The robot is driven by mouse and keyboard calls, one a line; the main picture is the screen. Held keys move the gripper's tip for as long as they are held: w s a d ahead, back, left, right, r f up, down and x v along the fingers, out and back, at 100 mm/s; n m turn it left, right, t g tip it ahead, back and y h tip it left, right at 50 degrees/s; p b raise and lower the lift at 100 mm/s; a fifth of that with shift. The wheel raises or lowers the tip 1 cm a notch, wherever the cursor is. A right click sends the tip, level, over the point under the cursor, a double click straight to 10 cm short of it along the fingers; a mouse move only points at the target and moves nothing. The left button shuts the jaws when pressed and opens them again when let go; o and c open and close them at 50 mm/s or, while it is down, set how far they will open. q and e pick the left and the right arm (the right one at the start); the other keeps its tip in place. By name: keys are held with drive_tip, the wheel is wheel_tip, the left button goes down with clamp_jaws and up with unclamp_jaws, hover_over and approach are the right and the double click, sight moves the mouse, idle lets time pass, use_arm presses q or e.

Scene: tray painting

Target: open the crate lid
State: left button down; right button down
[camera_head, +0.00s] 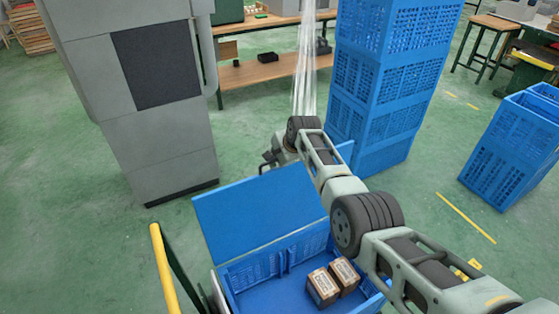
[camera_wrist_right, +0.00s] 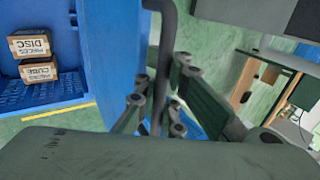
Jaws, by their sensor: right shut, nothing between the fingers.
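The blue crate (camera_head: 240,273) stands at the bottom centre of the head view, its interior exposed. Its flat blue lid panel (camera_head: 258,212) is raised and tilted at the crate's far-left side. Two brown boxes (camera_head: 322,287) with white labels sit inside the crate; they also show in the right wrist view (camera_wrist_right: 35,57), reading "PIECES DISC" and "PIECES CUBE". My right gripper (camera_head: 270,160) is just beyond the lid's upper edge, shut and empty. In the right wrist view the gripper (camera_wrist_right: 160,105) is beside the blue panel; contact cannot be told. My left gripper is out of view.
A stack of blue crates (camera_head: 385,85) stands behind my right arm, and more blue crates (camera_head: 515,145) stand at right. A grey cabinet (camera_head: 160,130) is at left. A yellow rail (camera_head: 162,265) runs near the crate's left side. Green floor lies open between them.

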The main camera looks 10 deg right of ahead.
drive_tip(key=c, duration=1.8)
unclamp_jaws()
drive_tip(key=shift+w+a+r, duration=0.15)
drive_tip(key=shift+r, duration=0.6)
drive_tip(key=shift+c, duration=0.2)
drive_tip(key=shift+f, duration=0.15)
drive_tip(key=shift+f, duration=0.1)
drive_tip(key=v, duration=1.2)
drive_tip(key=shift+s, duration=0.2)
